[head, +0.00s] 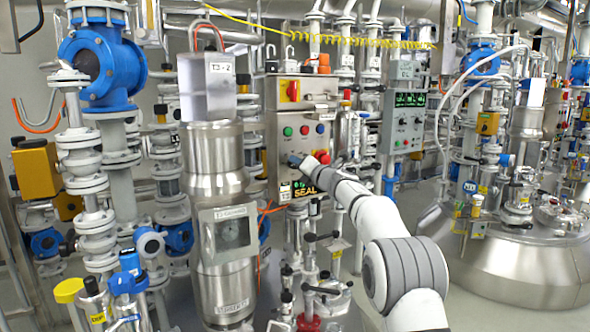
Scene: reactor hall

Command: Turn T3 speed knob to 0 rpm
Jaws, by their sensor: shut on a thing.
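A steel control box (300,107) stands in the middle of the head view. My arm reaches in from the lower right. My gripper (294,160) is at the lower left face of the box, above the display, shut on what appears to be the speed knob. The gripper hides the knob, so its pointer cannot be seen. The display's digits are too small to read surely.
A steel column with a sight window (229,233) stands close on the left. A grey panel (405,122) with a green display hangs to the right. Valves and pipes crowd below the box. A large steel vessel (520,265) stands at the right. Open floor shows beside my arm.

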